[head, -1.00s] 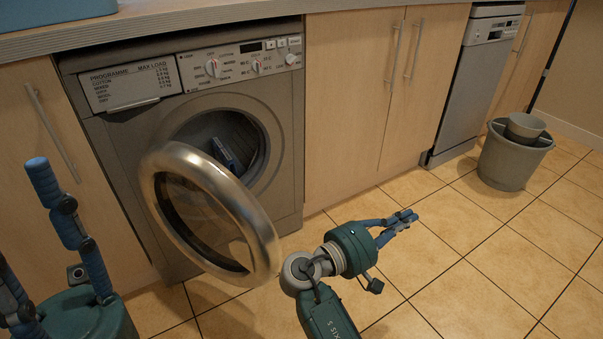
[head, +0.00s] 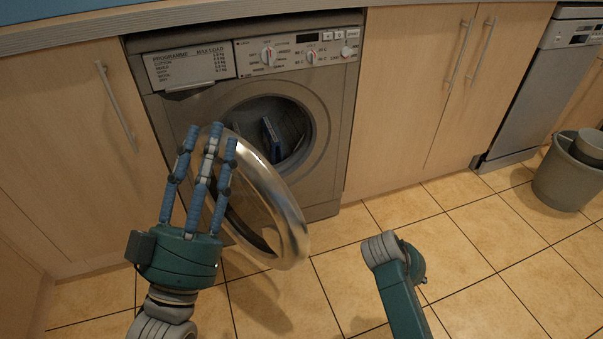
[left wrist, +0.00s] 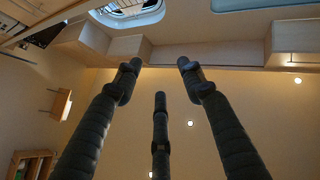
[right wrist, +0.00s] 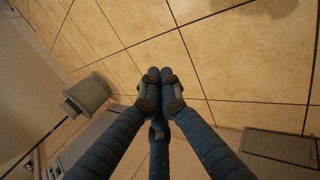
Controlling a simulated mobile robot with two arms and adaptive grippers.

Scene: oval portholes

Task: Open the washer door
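The washer (head: 325,165) stands under the counter. Its round metal-rimmed door (head: 290,222) is swung out from the front, and the round opening (head: 300,115) shows. My left gripper (head: 208,140) has its fingers pointing up in front of the door's left side, covering part of it. I cannot tell whether they touch. In the left wrist view its fingers (left wrist: 158,75) are spread with nothing between them. My right gripper's hand (head: 414,265) is low, right of the door, its fingers hidden by my arm. In the right wrist view its fingertips (right wrist: 160,80) are together and hold nothing visible.
A blue item (head: 271,140) lies inside the drum. Wooden cupboards with bar handles (head: 460,50) flank the washer. A dishwasher (head: 535,90) and a grey bin (head: 568,180) stand at the right. The tiled floor (head: 470,235) in front is clear.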

